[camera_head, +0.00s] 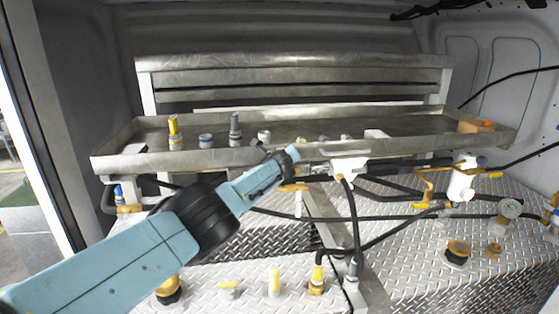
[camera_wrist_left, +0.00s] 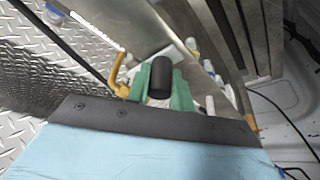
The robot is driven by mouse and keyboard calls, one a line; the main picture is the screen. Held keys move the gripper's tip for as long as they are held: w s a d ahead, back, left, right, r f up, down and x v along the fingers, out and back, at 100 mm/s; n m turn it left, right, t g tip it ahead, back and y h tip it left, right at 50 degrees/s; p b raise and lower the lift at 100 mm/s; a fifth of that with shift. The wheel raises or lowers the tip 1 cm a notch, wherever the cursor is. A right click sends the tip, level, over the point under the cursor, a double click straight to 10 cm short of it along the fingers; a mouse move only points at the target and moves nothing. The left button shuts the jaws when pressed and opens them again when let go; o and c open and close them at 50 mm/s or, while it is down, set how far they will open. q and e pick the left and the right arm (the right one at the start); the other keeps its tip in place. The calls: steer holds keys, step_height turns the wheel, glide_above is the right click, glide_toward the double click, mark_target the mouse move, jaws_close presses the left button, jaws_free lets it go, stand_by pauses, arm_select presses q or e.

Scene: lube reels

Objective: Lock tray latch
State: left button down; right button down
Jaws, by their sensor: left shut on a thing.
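The long metal tray (camera_head: 210,158) sits level across the back, above the diamond-plate deck. My left arm comes in from the left, and my left gripper (camera_head: 291,154) is at the middle of the tray's front edge. In the left wrist view its green fingers (camera_wrist_left: 160,88) are shut on a black cylindrical knob (camera_wrist_left: 160,74), which seems to be the latch handle. The rest of the latch is hidden behind the fingers and wrist. The tray's edge also shows beside the fingers in the left wrist view (camera_wrist_left: 135,25). My right gripper is out of view.
Several fittings, one a yellow-topped fitting (camera_head: 174,132), stand in the tray. An orange block (camera_head: 476,124) lies at its right end. A white bracket (camera_head: 345,168) and black hoses (camera_head: 354,215) are just right of the gripper.

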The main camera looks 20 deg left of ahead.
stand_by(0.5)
arm_select(q)
steer(key=c, duration=1.2)
jaws_free()
steer(key=shift+w+f, duration=0.1)
steer(key=shift+c, duration=0.2)
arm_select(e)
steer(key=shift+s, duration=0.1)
